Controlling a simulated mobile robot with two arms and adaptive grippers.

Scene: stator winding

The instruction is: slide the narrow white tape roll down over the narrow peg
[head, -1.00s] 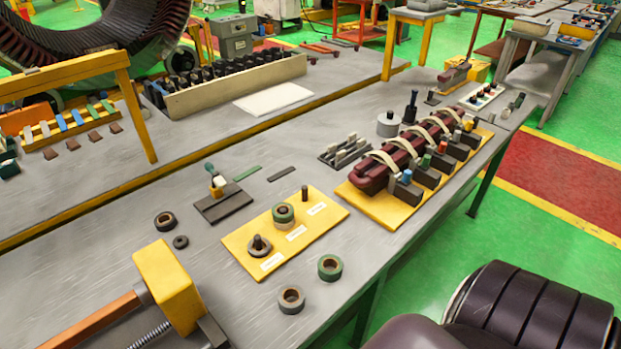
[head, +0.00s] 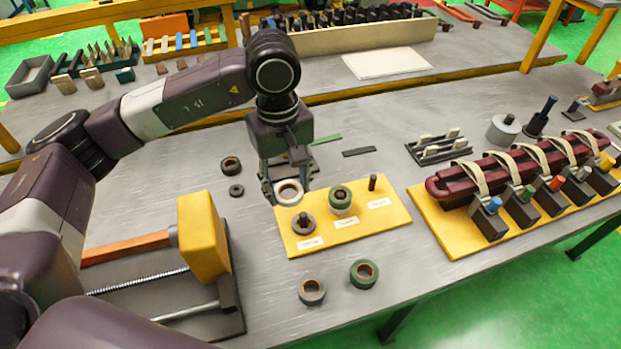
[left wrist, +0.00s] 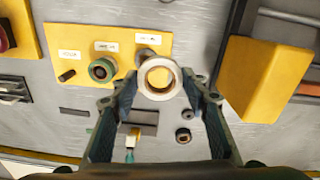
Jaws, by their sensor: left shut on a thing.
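The white tape roll (head: 289,192) is gripped between the fingers of my left gripper (head: 286,184), just over the back-left edge of the yellow peg board (head: 325,236). In the left wrist view the roll (left wrist: 159,77) sits at the fingertips with its hole facing the camera. The board's right peg (head: 373,182) is slim, dark and bare. The middle peg carries a green roll (head: 340,194) above a whitish one. The left peg stands in a grey roll (head: 303,225) and is partly hidden behind the white roll in the wrist view. The labels are too small to read. My right gripper is out of view.
Two dark rings (head: 231,166) lie behind-left. A yellow-jawed vise (head: 203,235) stands left, and a maroon coil on a yellow base (head: 459,244) stands right.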

